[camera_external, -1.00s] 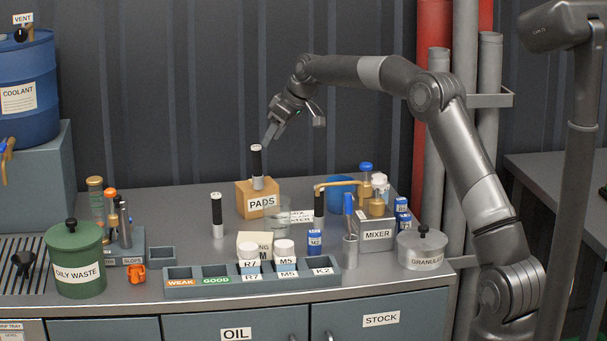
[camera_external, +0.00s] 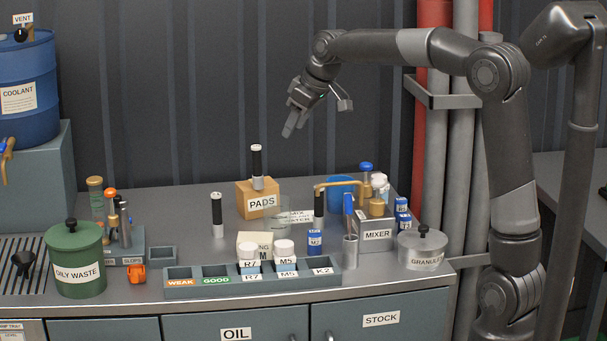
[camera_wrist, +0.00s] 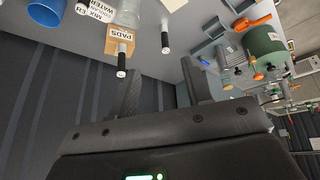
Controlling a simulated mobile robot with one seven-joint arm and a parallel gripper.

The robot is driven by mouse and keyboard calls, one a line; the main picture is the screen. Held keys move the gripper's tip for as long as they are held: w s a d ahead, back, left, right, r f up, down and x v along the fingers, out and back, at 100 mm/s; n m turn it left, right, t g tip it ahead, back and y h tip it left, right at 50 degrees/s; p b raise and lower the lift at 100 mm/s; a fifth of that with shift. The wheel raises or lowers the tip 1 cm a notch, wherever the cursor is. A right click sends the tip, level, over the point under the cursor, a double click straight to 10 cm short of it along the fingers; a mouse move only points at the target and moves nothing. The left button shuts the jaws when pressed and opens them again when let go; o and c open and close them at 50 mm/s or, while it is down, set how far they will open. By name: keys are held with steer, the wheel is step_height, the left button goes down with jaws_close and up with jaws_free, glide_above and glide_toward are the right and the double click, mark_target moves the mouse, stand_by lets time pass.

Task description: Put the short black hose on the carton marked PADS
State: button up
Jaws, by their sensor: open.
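The carton marked PADS (camera_external: 262,202) is a brown box standing at the back middle of the bench. A short black hose (camera_external: 257,161) with silver end fittings stands upright on top of it. A similar black hose (camera_external: 217,215) stands upright on the bench to the left of the carton. In the wrist view, the carton (camera_wrist: 119,42), the hose on it (camera_wrist: 121,65) and the other hose (camera_wrist: 165,41) also show. My gripper (camera_external: 288,133) is open and empty, in the air above and to the right of the carton, touching nothing.
A clear beaker (camera_external: 277,215) stands just in front of the carton, with a blue cup (camera_external: 341,188) and the MIXER box (camera_external: 375,232) to its right. A labelled rack (camera_external: 250,280) lies along the front. The green OILY WASTE bin (camera_external: 77,262) stands left.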

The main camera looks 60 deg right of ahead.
steer(key=s+a, duration=0.3)
steer(key=s, duration=0.6)
steer(key=s+a, duration=0.4)
steer(key=s, duration=0.4)
steer(key=s+a+f+m, duration=0.1)
steer(key=s+f, duration=0.3)
steer(key=s, duration=0.4)
steer(key=s+a+f, duration=0.1)
steer(key=s+f, duration=0.3)
steer(key=s, duration=0.4)
steer(key=shift+f+m, duration=0.25)
steer(key=shift+m, duration=0.15)
steer(key=shift+o, duration=0.4)
steer(key=shift+s, duration=0.1)
